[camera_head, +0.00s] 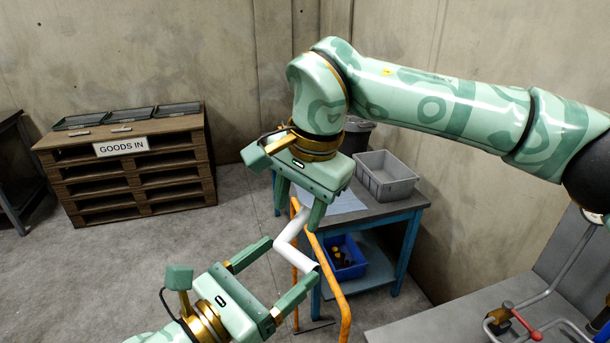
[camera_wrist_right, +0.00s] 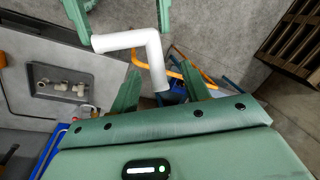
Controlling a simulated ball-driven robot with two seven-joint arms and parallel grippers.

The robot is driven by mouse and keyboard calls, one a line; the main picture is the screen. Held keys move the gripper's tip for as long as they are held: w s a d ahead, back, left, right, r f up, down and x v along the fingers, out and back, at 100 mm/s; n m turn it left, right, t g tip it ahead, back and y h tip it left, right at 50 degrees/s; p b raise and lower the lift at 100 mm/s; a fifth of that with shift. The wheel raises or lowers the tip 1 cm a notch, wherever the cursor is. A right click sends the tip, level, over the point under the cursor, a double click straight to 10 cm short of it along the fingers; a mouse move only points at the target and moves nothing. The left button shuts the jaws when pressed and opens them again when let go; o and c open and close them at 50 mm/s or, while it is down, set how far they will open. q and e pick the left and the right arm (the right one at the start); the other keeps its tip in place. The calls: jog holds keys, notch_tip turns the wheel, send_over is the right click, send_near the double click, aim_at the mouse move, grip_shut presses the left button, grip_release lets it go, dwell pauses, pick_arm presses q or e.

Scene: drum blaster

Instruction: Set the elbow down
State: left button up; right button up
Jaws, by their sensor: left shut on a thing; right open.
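The elbow is a white bent pipe (camera_head: 297,254), held in the air. My left gripper (camera_head: 294,261) has one of its legs lengthwise between its fingertips. The other leg rises toward my right gripper (camera_head: 300,204), which is open above it with its fingers pointing down. In the right wrist view the elbow (camera_wrist_right: 125,39) shows its bend, and its free leg reaches down to between my right fingers (camera_wrist_right: 162,88). The right fingers stand apart on either side of that leg, with gaps. The left fingers show at the top of that view.
Behind the elbow are an orange rail (camera_head: 341,291) and a blue-framed table (camera_head: 378,214) with a grey bin (camera_head: 386,178). A blue crate (camera_head: 345,262) is on its lower shelf. A pallet stack (camera_head: 140,175) with black trays stands at the left. A grey bench with piping fills the lower right.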

aim_at(296, 218)
jog(key=shift+x, duration=2)
grip_shut()
pick_arm(q)
jog(key=o, duration=1.1)
jog(key=shift+c, duration=0.2)
jog(key=shift+s+f, duration=0.1)
